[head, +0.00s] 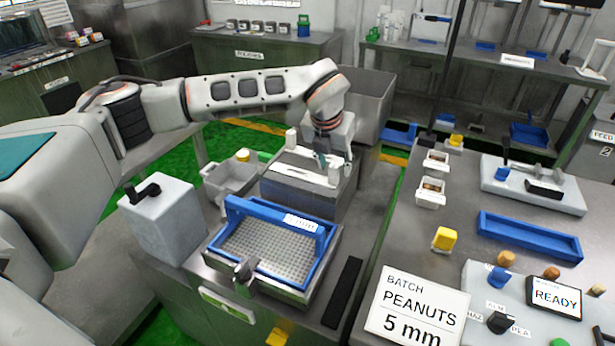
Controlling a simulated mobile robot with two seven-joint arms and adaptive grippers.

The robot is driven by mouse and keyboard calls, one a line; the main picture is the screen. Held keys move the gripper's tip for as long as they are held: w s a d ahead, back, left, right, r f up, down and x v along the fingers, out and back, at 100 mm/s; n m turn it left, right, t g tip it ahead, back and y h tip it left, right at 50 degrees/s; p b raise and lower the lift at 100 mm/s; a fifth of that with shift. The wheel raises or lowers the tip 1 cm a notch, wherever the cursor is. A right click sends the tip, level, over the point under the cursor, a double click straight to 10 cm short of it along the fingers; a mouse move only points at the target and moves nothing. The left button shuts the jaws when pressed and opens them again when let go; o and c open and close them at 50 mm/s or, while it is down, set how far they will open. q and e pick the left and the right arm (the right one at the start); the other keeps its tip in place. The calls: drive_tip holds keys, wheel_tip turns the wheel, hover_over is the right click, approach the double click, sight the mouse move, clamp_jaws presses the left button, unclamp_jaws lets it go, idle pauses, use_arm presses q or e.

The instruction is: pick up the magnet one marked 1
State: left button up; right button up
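A grey metal housing (285,204) stands left of centre. Pale bars with upright white end pieces lie across its top; they look like the magnets. One white end piece (335,173) stands at the near right of the top, close below my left gripper. No mark 1 can be read at this size, so I cannot tell which is magnet one. My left gripper (335,159) points down over the right part of the housing. Its fingers look spread apart, with nothing clearly held; contact with the end piece cannot be told. My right gripper is out of view.
A blue-framed sieve tray (232,273) sits in front of the housing, with a grey box (160,222) to its left. A grey bin (213,187) is left of the housing and a larger grey hopper (375,100) behind. The right table holds a PEANUTS sign (417,308).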

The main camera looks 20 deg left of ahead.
use_arm(q)
drive_tip(key=shift+w+f, duration=0.25)
drive_tip(key=shift+f, duration=0.35)
clamp_jaws()
drive_tip(key=shift+r, duration=0.1)
